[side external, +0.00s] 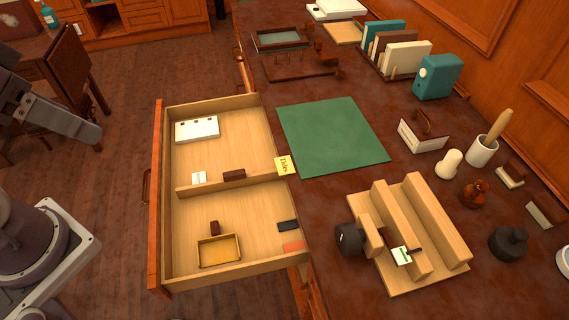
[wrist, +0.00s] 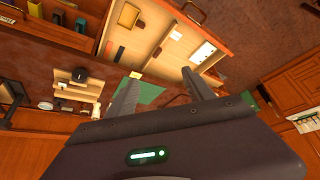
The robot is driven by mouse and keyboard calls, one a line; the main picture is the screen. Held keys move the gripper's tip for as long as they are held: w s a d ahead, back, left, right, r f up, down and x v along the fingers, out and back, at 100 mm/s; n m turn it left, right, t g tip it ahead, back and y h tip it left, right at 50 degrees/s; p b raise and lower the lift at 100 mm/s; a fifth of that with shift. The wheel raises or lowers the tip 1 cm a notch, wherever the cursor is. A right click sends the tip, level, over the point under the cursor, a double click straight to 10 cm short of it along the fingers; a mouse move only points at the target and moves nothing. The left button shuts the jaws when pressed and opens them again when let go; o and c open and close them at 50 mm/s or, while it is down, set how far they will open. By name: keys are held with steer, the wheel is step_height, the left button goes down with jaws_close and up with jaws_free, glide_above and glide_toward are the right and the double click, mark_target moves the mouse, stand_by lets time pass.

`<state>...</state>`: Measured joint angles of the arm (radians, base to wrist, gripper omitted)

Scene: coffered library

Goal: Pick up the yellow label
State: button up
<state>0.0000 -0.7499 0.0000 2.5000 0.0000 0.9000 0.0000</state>
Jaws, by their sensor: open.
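The yellow label (side external: 284,166) is a small flat piece with dark lettering. It lies at the desk's edge, by the inner end of the open drawer's divider and beside a corner of the green mat (side external: 333,136). In the wrist view the label (wrist: 136,75) is a small pale yellow patch near the left finger. My gripper (wrist: 158,88) is open, with nothing seen between its fingers. It is well apart from the label. In the side view, part of my arm shows at the left edge, across the drawer from the label.
The open drawer (side external: 158,200) holds a white box (side external: 197,129), a yellow tray (side external: 219,251) and small blocks. A stepped wooden stand (side external: 415,235), book rack and jars stand on the desk (side external: 330,205). The green mat is bare.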

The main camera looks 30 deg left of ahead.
steer(key=shift+o, duration=0.8)
